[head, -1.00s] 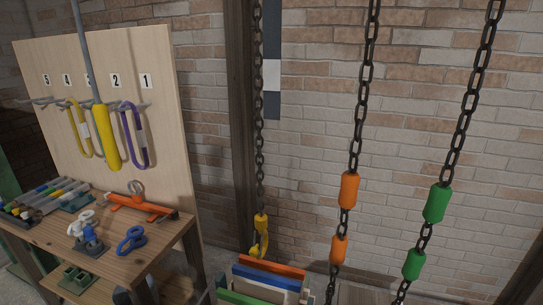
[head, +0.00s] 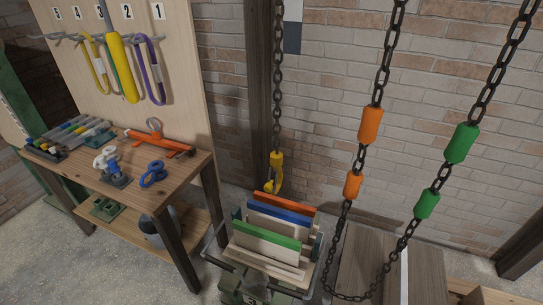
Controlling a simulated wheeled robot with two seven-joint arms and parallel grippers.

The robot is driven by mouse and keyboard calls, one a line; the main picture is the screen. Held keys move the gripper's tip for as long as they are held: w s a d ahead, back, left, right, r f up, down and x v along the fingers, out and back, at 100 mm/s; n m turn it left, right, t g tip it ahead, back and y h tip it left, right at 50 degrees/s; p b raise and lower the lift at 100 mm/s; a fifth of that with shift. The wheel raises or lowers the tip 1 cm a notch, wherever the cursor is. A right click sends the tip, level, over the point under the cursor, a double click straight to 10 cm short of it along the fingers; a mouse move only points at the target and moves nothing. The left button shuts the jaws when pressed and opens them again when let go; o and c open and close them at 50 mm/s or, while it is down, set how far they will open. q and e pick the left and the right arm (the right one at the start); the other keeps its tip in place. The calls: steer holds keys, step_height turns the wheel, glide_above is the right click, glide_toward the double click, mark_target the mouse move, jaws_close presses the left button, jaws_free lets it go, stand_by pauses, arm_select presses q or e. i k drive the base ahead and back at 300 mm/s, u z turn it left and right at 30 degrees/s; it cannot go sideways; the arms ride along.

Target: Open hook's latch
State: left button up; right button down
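A yellow hook (head: 276,172) hangs at the lower end of a dark chain (head: 278,85) in the middle of the head view. It hangs just behind a crate of coloured boards. The hook is small here, and I cannot tell whether its latch is open or shut. Neither of my grippers shows in the head view.
The crate (head: 222,259) holds orange, blue and green boards. A wooden workbench (head: 72,172) with tools stands left, before a numbered pegboard (head: 181,75). A looped chain with orange sleeves (head: 371,125) and green sleeves (head: 461,143) hangs right. Bare floor shows at lower left.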

mark_target(268, 188)
steer(key=u, duration=2.05)
steer(key=i, duration=1.7)
steer(key=z, duration=3.7)
